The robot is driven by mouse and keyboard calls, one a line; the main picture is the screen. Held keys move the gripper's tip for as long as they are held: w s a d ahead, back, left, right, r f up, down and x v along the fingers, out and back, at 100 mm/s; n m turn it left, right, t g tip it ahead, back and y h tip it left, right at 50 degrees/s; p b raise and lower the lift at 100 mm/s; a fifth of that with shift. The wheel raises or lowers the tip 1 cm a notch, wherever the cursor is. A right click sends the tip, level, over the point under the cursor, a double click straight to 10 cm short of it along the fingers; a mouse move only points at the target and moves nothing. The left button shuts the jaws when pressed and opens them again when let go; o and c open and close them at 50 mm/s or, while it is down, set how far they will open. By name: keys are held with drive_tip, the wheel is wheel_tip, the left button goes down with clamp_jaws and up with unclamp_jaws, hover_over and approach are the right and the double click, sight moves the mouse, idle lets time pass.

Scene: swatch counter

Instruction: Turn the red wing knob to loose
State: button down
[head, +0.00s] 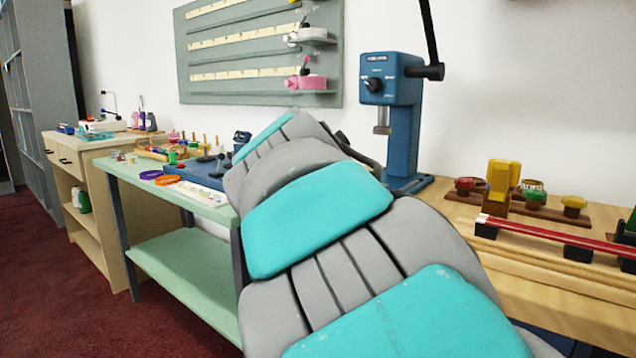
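A red knob-like piece (468,184) sits on a dark brown base on the wooden bench at the right; it may be the red wing knob. At this size I cannot make out its wings, its setting or any "loose" mark. My own grey and teal arm fills the middle foreground, reaching from the lower right toward the upper left. My gripper is not visible, so I cannot tell its distance from the knob.
A blue press (404,120) stands behind my arm. A crowded green table (125,167) is at left. Red carpet (60,270) is clear.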

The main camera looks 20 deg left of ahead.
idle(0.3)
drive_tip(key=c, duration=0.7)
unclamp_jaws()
